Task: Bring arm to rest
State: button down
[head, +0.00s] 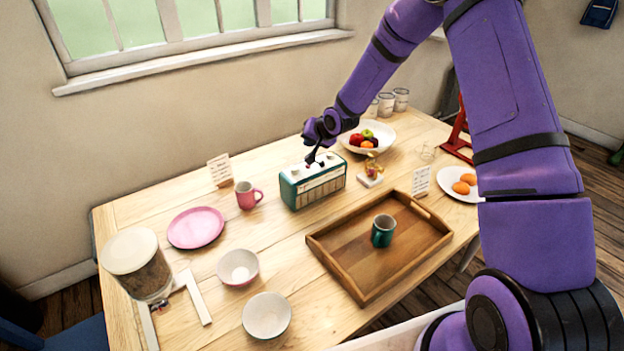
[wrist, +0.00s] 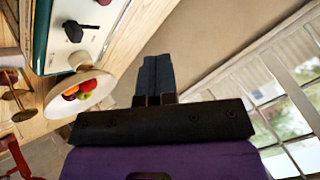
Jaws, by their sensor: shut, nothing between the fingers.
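My purple arm reaches over the wooden table from the right in the head view. My gripper (head: 312,160) is just above the top of a green and cream radio (head: 318,186); I cannot tell whether it touches it. In the wrist view the dark fingers of my gripper (wrist: 158,75) are pressed together with nothing between them.
A wooden tray (head: 340,273) holds a green mug (head: 383,231). A pink mug (head: 247,195), pink plate (head: 196,228), two bowls and a jar (head: 143,268) stand left. A fruit bowl (head: 352,146) and small gold-coloured object (head: 371,168) are close to the radio.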

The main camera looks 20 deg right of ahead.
jog(key=s+d+r+n+g+h, duration=0.1)
jog(key=s+d+r+h, duration=0.1)
jog(key=s+r, duration=0.95)
jog(key=s+d+r+n+h, duration=0.25)
jog(key=s+r, duration=0.55)
jog(key=r, duration=0.6)
jog(key=s+d+r+g, duration=0.1)
jog(key=s+r, duration=0.2)
jog(key=s, duration=1.1)
jog(key=s+r+g, duration=0.1)
jog(key=s+r, duration=0.2)
jog(key=s, duration=1.1)
jog(key=shift+s+d+r+n+y, duration=0.2)
jog(key=shift+d+r+n+y, duration=0.15)
jog(key=shift+d, duration=0.05)
